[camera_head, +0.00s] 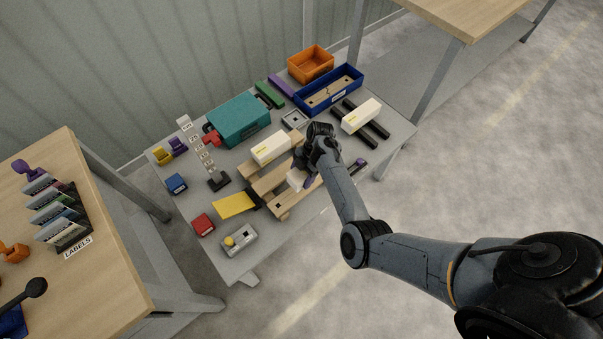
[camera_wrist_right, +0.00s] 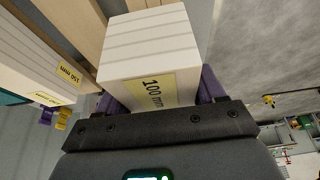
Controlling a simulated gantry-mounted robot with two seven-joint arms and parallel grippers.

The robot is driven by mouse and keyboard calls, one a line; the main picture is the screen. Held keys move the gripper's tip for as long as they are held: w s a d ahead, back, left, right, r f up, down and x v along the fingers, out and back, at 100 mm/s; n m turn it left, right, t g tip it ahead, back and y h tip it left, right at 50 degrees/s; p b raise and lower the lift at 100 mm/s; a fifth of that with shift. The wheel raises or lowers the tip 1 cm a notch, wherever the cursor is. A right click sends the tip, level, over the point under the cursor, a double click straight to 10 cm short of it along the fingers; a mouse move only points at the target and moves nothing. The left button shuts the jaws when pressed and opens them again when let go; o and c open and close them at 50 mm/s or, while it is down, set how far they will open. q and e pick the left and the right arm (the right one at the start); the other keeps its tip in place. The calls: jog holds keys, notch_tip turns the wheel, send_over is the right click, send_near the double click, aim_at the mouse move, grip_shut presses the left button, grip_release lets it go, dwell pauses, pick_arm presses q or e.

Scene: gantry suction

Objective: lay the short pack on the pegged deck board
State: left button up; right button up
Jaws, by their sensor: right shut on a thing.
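The short pack is a white block with a yellow "100 mm" label (camera_wrist_right: 150,55); it also shows in the head view (camera_head: 294,178). My right gripper (camera_head: 302,180) is shut on it, with purple fingers on both sides in the right wrist view (camera_wrist_right: 165,90). The gripper hides part of the pack in the head view. The pack is over or at the slatted wooden deck (camera_head: 284,204); I cannot tell whether it touches. Pegs are too small to make out. Another white pack (camera_head: 270,148), labelled 150 mm in the wrist view (camera_wrist_right: 35,60), lies on the deck's far side. My left gripper is not in view.
A third white pack (camera_head: 361,115) lies across dark rails (camera_head: 375,133) at the right. A teal box (camera_head: 238,120), blue tray (camera_head: 348,93) and orange bin (camera_head: 311,63) stand behind. A yellow sheet (camera_head: 234,205) and grey button box (camera_head: 239,241) lie left of the deck.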

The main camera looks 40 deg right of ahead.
jog(key=shift+f+b, duration=0.8)
jog(key=shift+f, duration=0.7)
jog(key=shift+p, duration=0.3)
dwell(0.5)
jog(key=shift+p, duration=0.3)
dwell(0.3)
jog(key=shift+p, duration=0.3)
dwell(0.4)
jog(key=shift+f+b, duration=0.45)
jog(key=shift+f, duration=0.2)
jog(key=shift+f+b, duration=0.3)
jog(key=shift+f, duration=0.15)
